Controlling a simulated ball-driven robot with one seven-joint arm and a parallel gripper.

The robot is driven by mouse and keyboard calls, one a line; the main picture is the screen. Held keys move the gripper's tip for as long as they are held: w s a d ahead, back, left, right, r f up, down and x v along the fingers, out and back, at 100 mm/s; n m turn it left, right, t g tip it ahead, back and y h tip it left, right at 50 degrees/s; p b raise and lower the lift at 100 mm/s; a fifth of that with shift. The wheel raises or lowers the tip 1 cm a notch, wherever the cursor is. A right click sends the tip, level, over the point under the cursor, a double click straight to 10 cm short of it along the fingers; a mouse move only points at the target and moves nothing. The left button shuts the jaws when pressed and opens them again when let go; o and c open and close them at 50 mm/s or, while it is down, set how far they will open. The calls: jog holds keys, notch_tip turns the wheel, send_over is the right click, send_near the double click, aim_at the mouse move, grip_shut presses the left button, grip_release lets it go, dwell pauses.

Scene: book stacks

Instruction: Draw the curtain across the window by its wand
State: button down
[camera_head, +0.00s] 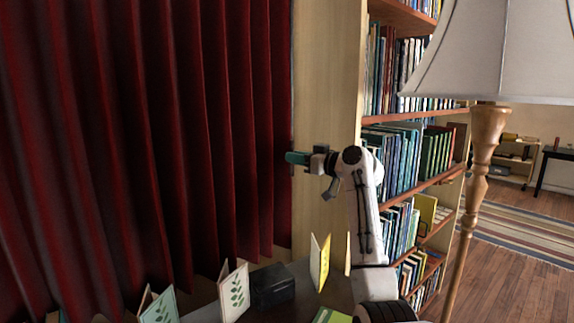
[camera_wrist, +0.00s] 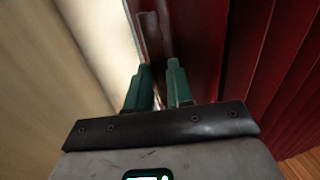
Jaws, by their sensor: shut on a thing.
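The dark red curtain (camera_head: 150,120) hangs in deep folds across the left half of the head view. Its folds also fill the right of the wrist view (camera_wrist: 265,70). My gripper (camera_head: 290,158) is at the curtain's right edge, beside the bookcase. In the wrist view my green fingers (camera_wrist: 160,70) are shut on the slim dark wand (camera_wrist: 151,35), which runs up along the curtain edge. A bright pale strip (camera_wrist: 100,25) shows left of the wand; I cannot tell whether it is window or wall. No window shows in the head view.
A tall bookcase (camera_head: 328,80) stands close right of the curtain. A floor lamp (camera_head: 488,140) stands farther right. Folded cards (camera_head: 234,291) and a dark box (camera_head: 272,286) stand on a surface below the curtain. Open wooden floor (camera_head: 515,260) lies at right.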

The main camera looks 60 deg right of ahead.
jog(key=shift+d, duration=0.2)
jog(key=c, duration=1)
grip_release()
jog(key=s, duration=0.3)
jog(key=s+a+b, duration=0.1)
jog(key=s, duration=0.3)
jog(key=s+b, duration=0.1)
jog(key=s, duration=0.2)
jog(key=shift+s+a, duration=0.2)
jog(key=shift+s, duration=0.2)
